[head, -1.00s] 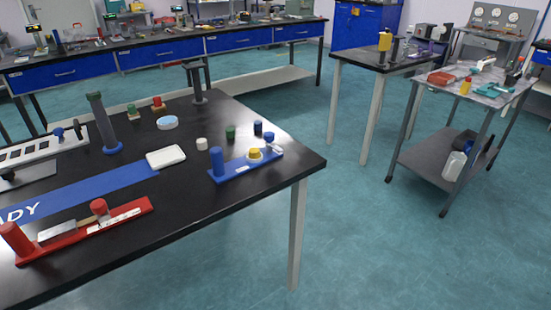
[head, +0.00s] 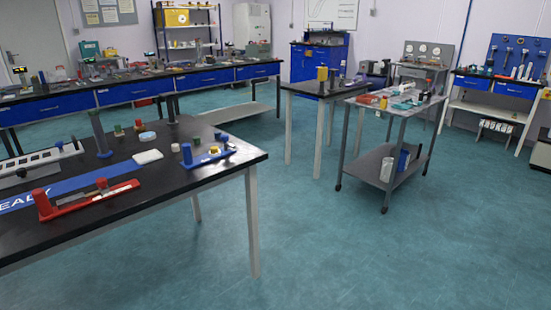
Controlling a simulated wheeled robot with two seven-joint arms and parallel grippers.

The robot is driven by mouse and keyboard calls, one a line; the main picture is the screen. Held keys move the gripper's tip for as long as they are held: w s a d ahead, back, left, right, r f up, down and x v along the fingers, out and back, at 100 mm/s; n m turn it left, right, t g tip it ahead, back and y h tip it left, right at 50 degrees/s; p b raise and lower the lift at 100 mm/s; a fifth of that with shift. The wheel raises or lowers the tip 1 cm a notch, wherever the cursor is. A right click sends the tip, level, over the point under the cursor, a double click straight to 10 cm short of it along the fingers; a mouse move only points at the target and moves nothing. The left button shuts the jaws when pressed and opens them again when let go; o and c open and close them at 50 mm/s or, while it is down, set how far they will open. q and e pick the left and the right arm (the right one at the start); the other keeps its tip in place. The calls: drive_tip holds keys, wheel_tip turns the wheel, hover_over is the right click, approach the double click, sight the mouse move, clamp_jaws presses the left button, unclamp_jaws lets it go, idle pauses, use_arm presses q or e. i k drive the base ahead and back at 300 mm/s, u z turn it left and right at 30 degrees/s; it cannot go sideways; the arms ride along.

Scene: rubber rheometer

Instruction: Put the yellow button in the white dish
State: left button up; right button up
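The small yellow button (head: 213,150) sits on a blue holder (head: 198,161) near the right end of the black table. A white rectangular dish (head: 148,157) with rounded corners lies flat to the left of the holder and looks empty. A round pale dish (head: 147,136) lies behind it; its contents are too small to tell. Neither of my grippers shows in the head view.
The black table (head: 120,205) also bears a red holder (head: 85,200), a dark post on a blue base (head: 100,135) and small coloured stoppers. A grey cart (head: 385,165) and a small side table (head: 318,90) stand to the right. Open floor (head: 350,255) lies in front.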

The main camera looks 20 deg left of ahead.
sight(148, 157)
drive_tip(key=z, duration=0.25)
drive_tip(key=i, duration=1.3)
drive_tip(key=u, duration=0.85)
drive_tip(key=i, duration=1.2)
drive_tip(key=u, duration=1.55)
drive_tip(key=i, duration=0.2)
